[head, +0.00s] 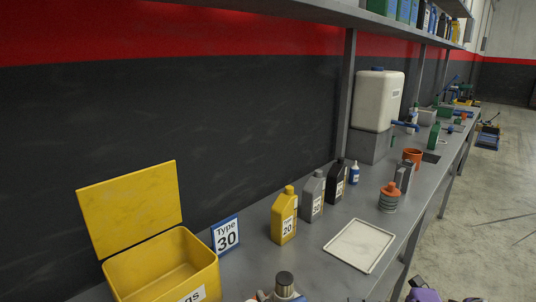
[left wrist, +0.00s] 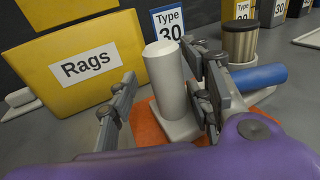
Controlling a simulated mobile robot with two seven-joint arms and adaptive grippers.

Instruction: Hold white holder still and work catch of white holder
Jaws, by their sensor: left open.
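In the left wrist view, a white upright cylinder (left wrist: 164,80) stands on a pale base (left wrist: 180,129); I take these to be the white holder. My left gripper (left wrist: 165,78) is open, with one finger to each side of the cylinder. A gap shows on the left; I cannot tell whether the right finger touches. A metal cylinder with a dark cap (left wrist: 240,42) and a blue handle (left wrist: 258,77) are just behind on the right; the capped cylinder also shows in the head view (head: 285,284). I cannot make out the catch. A purple and black part of mine is at the head view's bottom right.
An orange mat (left wrist: 150,130) lies under the holder. An open yellow rags box (head: 165,265) stands at left. A Type 30 sign (head: 226,235), several bottles and a white tray (head: 359,246) are farther along the bench.

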